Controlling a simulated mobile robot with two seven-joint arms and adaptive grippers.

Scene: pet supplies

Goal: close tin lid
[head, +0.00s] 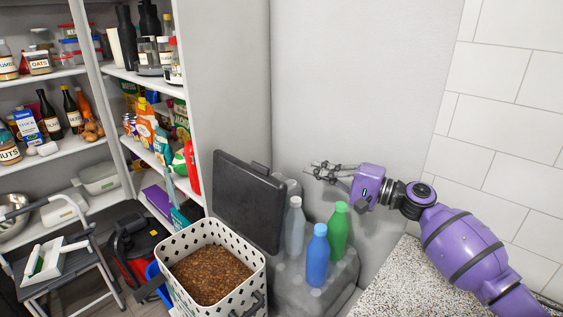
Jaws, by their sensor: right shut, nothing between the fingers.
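The tin (262,277) is a white square container with a dark diamond pattern, full of brown kibble (208,273). Its dark grey lid (247,200) stands open, raised upright along the tin's right and back side. My right gripper (312,168) is to the right of the lid's upper corner, pointing left. Its fingers are shut and empty, apart from the lid in the picture. My left gripper is not in view.
Grey, blue (317,257) and green (338,232) bottles stand on a grey crate right of the lid. A speckled counter (395,285) lies below my right arm. Pantry shelves (75,147) fill the left. A step stool (75,260) and a red and black vacuum (137,250) stand left of the tin.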

